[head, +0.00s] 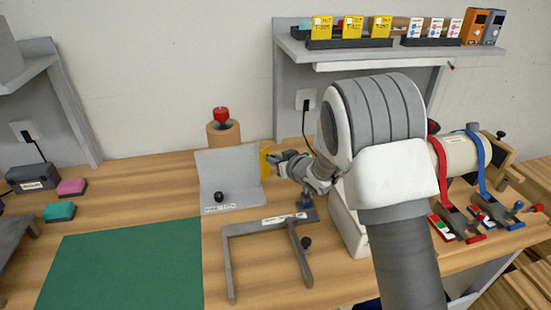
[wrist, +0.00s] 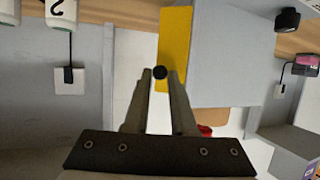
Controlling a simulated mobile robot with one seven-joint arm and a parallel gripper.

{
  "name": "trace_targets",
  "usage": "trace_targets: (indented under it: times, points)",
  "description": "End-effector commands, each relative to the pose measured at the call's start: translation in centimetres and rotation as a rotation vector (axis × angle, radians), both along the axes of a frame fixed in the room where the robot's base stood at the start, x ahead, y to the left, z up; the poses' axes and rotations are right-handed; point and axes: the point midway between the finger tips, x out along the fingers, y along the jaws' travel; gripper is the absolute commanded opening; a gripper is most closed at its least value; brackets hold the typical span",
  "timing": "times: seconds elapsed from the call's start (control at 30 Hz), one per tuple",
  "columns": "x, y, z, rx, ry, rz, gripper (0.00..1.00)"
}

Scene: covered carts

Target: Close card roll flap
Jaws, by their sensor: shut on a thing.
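A small yellow panel (head: 265,160) stands upright at the right edge of a grey panel (head: 228,172) with a black knob and a label too small to read. The yellow panel also shows in the wrist view (wrist: 175,45), bordering the grey surface. I cannot tell for certain which piece is the card roll flap. My gripper (head: 273,159) is at the yellow panel's right side. My fingers partly hide the yellow panel in the head view.
A grey U-shaped frame (head: 228,262) lies in front, beside a green mat (head: 125,270). A red knob (head: 221,114) tops a tan cylinder behind the grey panel. A roll with red and blue straps (head: 462,155) is at right. A loaded shelf (head: 345,52) overhangs the back.

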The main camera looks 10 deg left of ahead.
Motion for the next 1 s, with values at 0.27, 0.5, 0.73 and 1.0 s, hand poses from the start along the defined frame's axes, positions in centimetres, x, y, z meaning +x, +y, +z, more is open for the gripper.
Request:
trace_targets:
  times: [0.27, 0.5, 0.73, 1.0]
  points:
    - [0.9, -0.3, 0.5, 0.001, 0.001, 0.149, 0.0]
    - [1.9, -0.1, 0.6, 0.001, 0.001, 0.346, 0.0]
    - [2.7, 0.3, 0.1, -0.001, -0.002, 0.534, 0.0]
    - [3.4, 0.8, -0.2, -0.002, -0.003, 0.704, 0.0]
